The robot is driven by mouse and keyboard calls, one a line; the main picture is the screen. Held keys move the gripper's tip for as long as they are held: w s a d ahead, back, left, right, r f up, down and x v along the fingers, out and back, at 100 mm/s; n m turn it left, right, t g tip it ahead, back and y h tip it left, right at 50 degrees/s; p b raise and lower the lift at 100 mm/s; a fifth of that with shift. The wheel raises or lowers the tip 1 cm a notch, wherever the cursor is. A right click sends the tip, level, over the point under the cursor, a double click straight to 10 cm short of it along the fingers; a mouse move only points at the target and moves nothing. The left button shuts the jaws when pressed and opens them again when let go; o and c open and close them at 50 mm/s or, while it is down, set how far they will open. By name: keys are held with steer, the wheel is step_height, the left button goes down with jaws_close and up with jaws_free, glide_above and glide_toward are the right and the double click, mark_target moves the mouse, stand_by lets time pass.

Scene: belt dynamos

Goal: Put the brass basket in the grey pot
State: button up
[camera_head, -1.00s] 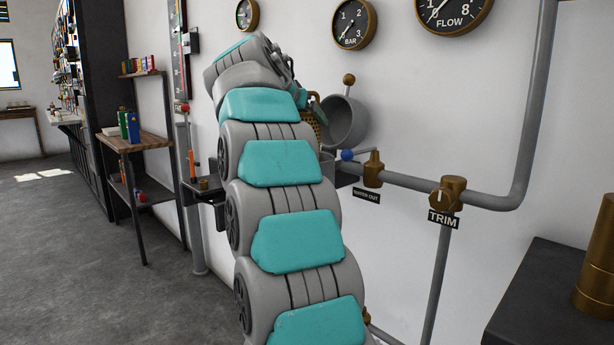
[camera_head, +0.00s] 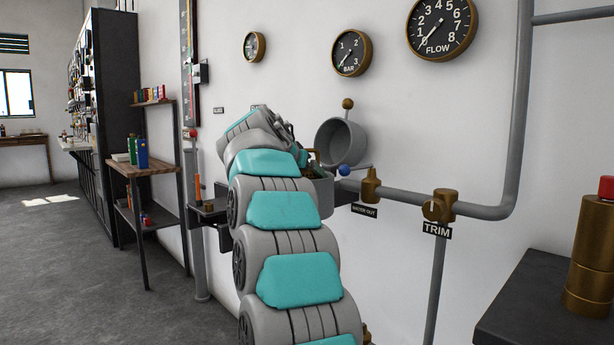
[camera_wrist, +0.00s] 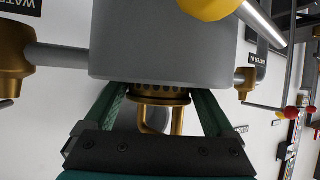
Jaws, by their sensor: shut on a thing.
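The brass basket (camera_wrist: 160,97) is between the green fingers of my gripper (camera_wrist: 160,108), which is shut on it, in the wrist view. Its rim and bent handle show; its perforated lower part goes out of sight behind the wall of the grey pot (camera_wrist: 165,45), so it sits at least partly inside. I cannot tell whether it rests on the bottom. In the head view the grey pot (camera_head: 322,196) stands by the wall, with its round grey lid (camera_head: 341,143) tipped open behind. My arm hides much of the pot, and only a little of the basket (camera_head: 310,172) shows.
A blue-knobbed lever (camera_head: 344,170) and a brass valve (camera_head: 370,185) are just right of the pot. A pipe runs on to the TRIM valve (camera_head: 438,206). A small dark shelf (camera_head: 208,212) with an orange item is at left. A yellow rounded part (camera_wrist: 205,8) is near the pot.

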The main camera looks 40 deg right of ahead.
steer(key=o, duration=1.5)
steer(key=b+v, duration=0.1)
steer(key=v, duration=1.1)
steer(key=shift+a+f, duration=0.1)
steer(key=s+a+f+n+g+y, duration=0.1)
steer(key=s+a+f+n+y, duration=0.1)
steer(key=s+a+f, duration=0.4)
steer(key=s+a+f+n+g+y, duration=0.1)
steer(key=a+f+n+y, duration=0.15)
steer(key=f, duration=0.55)
steer(key=s+a+f+n+y, duration=0.1)
steer(key=s+a+f+n, duration=0.3)
steer(key=f, duration=0.4)
steer(key=s+a+f+n+g+y, duration=0.1)
steer(key=s+a+f, duration=0.4)
steer(key=s+f, duration=0.2)
steer(key=s+a+f+n+g+y, duration=0.1)
steer(key=s+a+f+g+y, duration=0.1)
steer(key=s+a+f, duration=0.4)
steer(key=s+a+f+n+g+y, duration=0.2)
steer(key=s+a+f, duration=0.3)
steer(key=s, duration=1)
steer(key=shift+a+f, duration=0.2)
steer(key=shift+f, duration=0.7)
steer(key=shift+a+f, duration=0.2)
steer(key=shift+f, duration=0.65)
